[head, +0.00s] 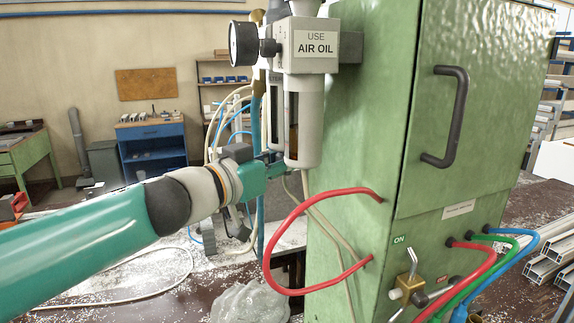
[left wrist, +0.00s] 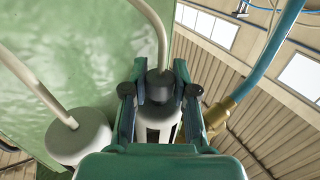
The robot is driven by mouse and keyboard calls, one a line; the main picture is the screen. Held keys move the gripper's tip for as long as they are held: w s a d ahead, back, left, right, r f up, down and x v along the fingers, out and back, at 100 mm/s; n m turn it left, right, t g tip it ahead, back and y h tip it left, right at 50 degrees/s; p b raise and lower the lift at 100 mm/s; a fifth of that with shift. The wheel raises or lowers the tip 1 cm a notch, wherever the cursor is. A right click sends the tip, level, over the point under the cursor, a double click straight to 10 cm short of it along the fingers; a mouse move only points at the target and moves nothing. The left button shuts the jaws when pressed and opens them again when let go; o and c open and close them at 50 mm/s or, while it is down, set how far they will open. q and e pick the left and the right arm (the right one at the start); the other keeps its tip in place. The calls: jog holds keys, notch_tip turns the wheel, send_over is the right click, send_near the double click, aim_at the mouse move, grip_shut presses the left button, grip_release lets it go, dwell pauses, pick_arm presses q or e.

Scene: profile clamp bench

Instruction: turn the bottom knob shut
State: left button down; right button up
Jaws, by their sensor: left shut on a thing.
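The air unit (head: 316,45), labelled "USE AIR OIL", is fixed to the green cabinet's left side, with two bowls hanging below it. My left gripper (head: 271,163) reaches in from the left to the lower end of the rear-left bowl (head: 276,108). In the left wrist view, the fingers of my left gripper (left wrist: 160,95) are shut on a dark round bottom knob (left wrist: 160,83), one finger on each side. A pale hose runs out of the knob. In the head view the gripper hides the knob. My right gripper is not in view.
The other white bowl (head: 304,125) hangs close beside the gripper; its hose shows in the left wrist view (left wrist: 35,85). A red hose (head: 268,250) loops left of the cabinet (head: 365,120). A blue pipe (head: 256,130) stands just behind the gripper. A clear plastic bag (head: 250,300) lies below.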

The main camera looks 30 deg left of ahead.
pick_arm(q)
jog(key=shift+f+n+y+b, duration=0.1)
jog(key=shift+n+y+b, duration=0.25)
jog(key=shift+y, duration=0.25)
jog(key=c, duration=0.9)
grip_release()
jog(key=shift+s, duration=0.1)
jog(key=s+a, duration=0.2)
jog(key=s, duration=0.9)
jog(key=shift+s, duration=0.35)
